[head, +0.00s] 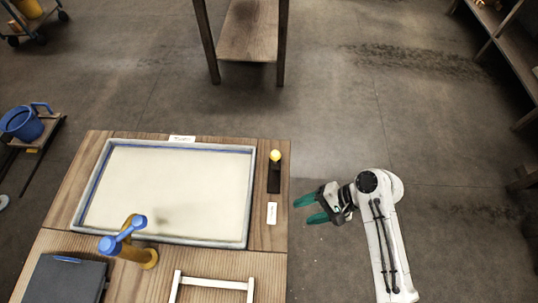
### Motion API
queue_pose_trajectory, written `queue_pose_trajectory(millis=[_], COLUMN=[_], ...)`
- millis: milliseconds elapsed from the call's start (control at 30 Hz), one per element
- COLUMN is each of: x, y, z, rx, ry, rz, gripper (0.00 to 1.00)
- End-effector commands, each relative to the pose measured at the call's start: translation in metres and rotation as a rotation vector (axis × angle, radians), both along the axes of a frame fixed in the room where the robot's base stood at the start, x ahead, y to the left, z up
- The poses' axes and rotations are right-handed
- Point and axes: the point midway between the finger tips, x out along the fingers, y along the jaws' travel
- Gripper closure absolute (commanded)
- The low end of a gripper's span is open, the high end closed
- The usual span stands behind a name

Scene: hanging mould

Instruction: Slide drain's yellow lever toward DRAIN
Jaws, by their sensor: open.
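The drain's yellow lever (275,155) is a small yellow knob at the far end of a dark upright slot plate (274,178), right of the vat on the wooden table. A small white label (272,213) lies just nearer than the plate; its lettering is too small to read. My gripper (306,208) is open and empty, with green fingers pointing left. It appears just right of the table's right edge, apart from the lever and to the right of the label. Its height relative to the table is unclear.
The shallow vat (250,200) of pale liquid fills much of the table (270,239). A blue-handled brass tap (138,252), a white frame (212,283) and a dark box (64,281) are nearer. A wooden stand (248,35) is behind.

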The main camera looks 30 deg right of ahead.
Motion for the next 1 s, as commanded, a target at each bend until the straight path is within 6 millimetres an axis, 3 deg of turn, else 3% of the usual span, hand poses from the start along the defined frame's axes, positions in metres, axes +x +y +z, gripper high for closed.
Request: queue_pose_trajectory(millis=[200,500,733,1000], x=[0.054,0.100,0.112,0.140], y=[-0.008,-0.039,-0.040,-0.006], z=[0.012,0.048,0.058,0.058], rx=[0.444,0.925,1.013,1.008], ry=[0.095,0.200,0.220,0.222], rz=[-0.313,-0.540,-0.564,-0.560], gripper=[0.42,0.42,0.42,0.42])
